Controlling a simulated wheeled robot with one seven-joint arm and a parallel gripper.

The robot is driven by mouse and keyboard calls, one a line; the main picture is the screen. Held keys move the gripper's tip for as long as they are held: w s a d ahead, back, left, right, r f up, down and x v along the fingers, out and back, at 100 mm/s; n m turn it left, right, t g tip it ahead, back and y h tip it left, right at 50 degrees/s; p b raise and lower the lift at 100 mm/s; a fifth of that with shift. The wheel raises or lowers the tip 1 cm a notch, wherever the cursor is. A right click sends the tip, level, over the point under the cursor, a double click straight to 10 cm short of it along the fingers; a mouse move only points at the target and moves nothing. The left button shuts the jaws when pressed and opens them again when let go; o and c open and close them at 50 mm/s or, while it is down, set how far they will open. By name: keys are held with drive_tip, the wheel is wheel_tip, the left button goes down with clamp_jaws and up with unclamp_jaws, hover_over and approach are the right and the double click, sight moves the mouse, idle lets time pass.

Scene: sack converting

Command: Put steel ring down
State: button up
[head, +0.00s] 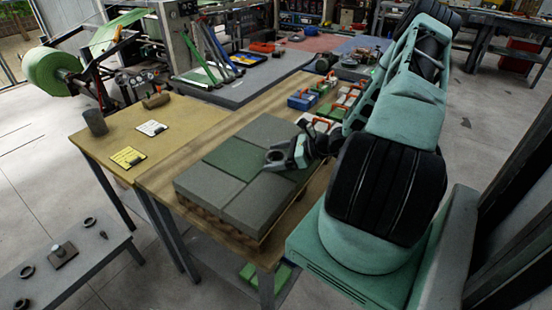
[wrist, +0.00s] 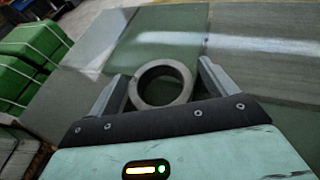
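The steel ring (head: 275,158) is a thick grey ring lying at the tips of my gripper (head: 290,155), over the stack of flat grey and green sacks (head: 235,157). In the wrist view the ring (wrist: 134,88) lies flat between the two fingers of my gripper (wrist: 163,72), over a green sack surface (wrist: 150,48). The fingers stand apart, one on each side of the ring, with a narrow gap seen at the right finger. Contact at the left finger is hard to tell. The ring appears to rest on the surface, but its underside is hidden.
Beyond the stack are small boxes with orange handles (head: 302,100). A wooden table (head: 180,122) at left holds a dark cylinder (head: 95,122) and yellow and white cards. A low grey bench (head: 75,265) carries several dark rings. Green bundles (wrist: 35,50) show left in the wrist view.

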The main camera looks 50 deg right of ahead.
drive_tip(key=c, duration=1.3)
drive_tip(key=shift+c, duration=0.2)
drive_tip(key=shift+r, duration=0.2)
